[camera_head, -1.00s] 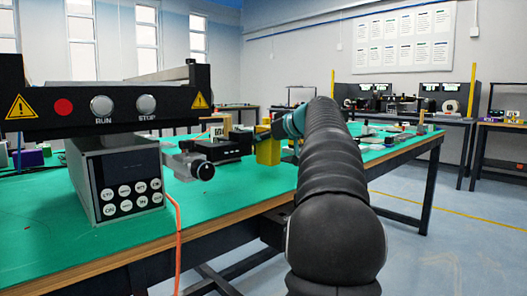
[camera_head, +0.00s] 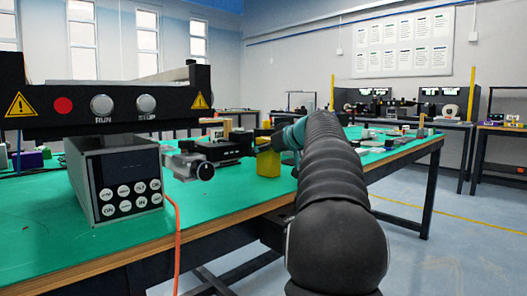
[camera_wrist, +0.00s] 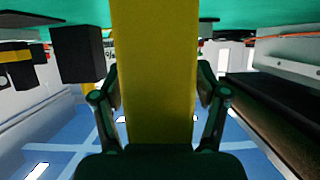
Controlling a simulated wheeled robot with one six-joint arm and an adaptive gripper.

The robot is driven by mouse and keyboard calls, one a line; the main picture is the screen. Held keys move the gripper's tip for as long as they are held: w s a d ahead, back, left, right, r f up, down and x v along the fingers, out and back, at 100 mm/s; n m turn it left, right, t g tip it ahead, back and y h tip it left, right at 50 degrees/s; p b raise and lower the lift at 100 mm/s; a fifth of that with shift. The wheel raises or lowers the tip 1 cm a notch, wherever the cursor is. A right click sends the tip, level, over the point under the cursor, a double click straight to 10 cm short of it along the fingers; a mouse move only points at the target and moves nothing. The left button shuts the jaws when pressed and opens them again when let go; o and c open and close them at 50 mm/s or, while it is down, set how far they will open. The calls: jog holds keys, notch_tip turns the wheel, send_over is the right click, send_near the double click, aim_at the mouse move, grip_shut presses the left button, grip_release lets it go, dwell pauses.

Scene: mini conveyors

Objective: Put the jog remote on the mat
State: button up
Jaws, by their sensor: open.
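In the wrist view the yellow thing (camera_wrist: 155,70) fills the space between the two fingers of my open gripper (camera_wrist: 158,100). I cannot tell whether the fingers touch it. A separate mat cannot be told apart from the green surface.
A control box (camera_head: 118,180) with white buttons stands at the left under a black RUN/STOP panel (camera_head: 110,104). A grey and black mechanism (camera_head: 205,158) is left of the yellow thing. An orange cable (camera_head: 177,240) hangs over the edge. Small items lie farther right.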

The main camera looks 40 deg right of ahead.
jog(key=shift+r, duration=0.1)
jog(key=shift+s+r, duration=0.15)
jog(key=a+v, duration=0.1)
jog(key=v, duration=1)
jog(key=shift+s+d, duration=0.35)
jog(key=shift+d, duration=0.15)
